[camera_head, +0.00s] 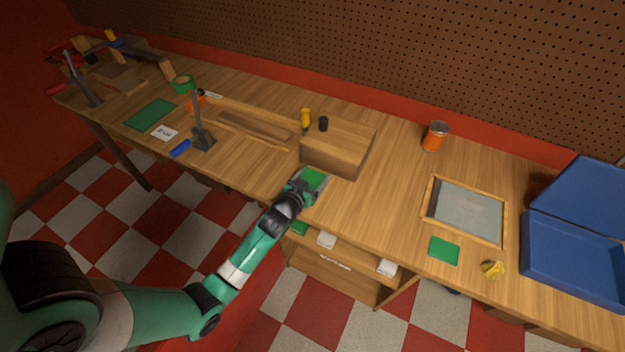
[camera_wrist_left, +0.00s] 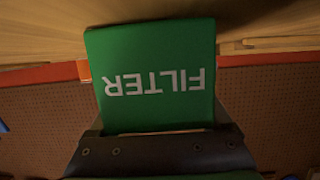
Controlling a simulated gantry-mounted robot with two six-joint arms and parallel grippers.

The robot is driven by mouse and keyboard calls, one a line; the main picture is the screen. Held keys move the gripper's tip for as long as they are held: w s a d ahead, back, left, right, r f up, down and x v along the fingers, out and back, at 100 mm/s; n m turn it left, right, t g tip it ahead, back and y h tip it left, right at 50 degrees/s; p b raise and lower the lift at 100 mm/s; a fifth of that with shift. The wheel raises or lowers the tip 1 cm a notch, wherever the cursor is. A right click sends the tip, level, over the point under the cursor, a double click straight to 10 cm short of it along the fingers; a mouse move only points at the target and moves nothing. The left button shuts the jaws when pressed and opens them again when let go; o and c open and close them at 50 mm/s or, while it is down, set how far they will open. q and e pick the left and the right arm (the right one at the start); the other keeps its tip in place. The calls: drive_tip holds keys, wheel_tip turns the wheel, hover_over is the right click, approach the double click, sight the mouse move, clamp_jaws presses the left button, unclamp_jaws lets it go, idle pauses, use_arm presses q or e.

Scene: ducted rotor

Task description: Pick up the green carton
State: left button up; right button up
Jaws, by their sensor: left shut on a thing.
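The green carton (camera_wrist_left: 155,85) fills the middle of the left wrist view, with the word FILTER upside down on its face. My left gripper (camera_wrist_left: 157,135) is shut on it, with the dark jaw across the carton's near end. In the head view the green carton (camera_head: 313,178) shows at the end of my left arm, by the front edge of the workbench and just in front of the wooden block. My left gripper (camera_head: 306,182) partly covers it there. I cannot tell whether the carton touches the bench. My right gripper is not in view.
The wooden block (camera_head: 338,147) stands right behind the carton. A framed panel (camera_head: 465,209), a flat green piece (camera_head: 444,250), an orange can (camera_head: 434,136) and a blue box (camera_head: 572,262) are to the right. A shelf (camera_head: 330,275) is below the bench.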

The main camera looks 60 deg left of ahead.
sight(314, 175)
use_arm(q)
drive_tip(key=shift+r, duration=0.55)
wheel_tip(314, 175, up, 3)
drive_tip(key=shift+s+d+f+p, duration=0.1)
drive_tip(key=shift+d+p, duration=0.05)
drive_tip(key=shift+p, duration=0.85)
drive_tip(key=d+r, duration=0.1)
drive_tip(key=s+d+r+p, duration=0.1)
drive_tip(key=r, duration=0.1)
drive_tip(key=s+r+p, duration=0.1)
drive_tip(key=shift+s+d+r, duration=0.1)
drive_tip(key=shift+d+r, duration=0.15)
drive_tip(key=shift+d, duration=0.15)
drive_tip(key=w+d+r+p+v, duration=0.1)
drive_tip(key=v, duration=0.9)
drive_tip(key=shift+d+r, duration=0.3)
drive_tip(key=shift+d, duration=0.15)
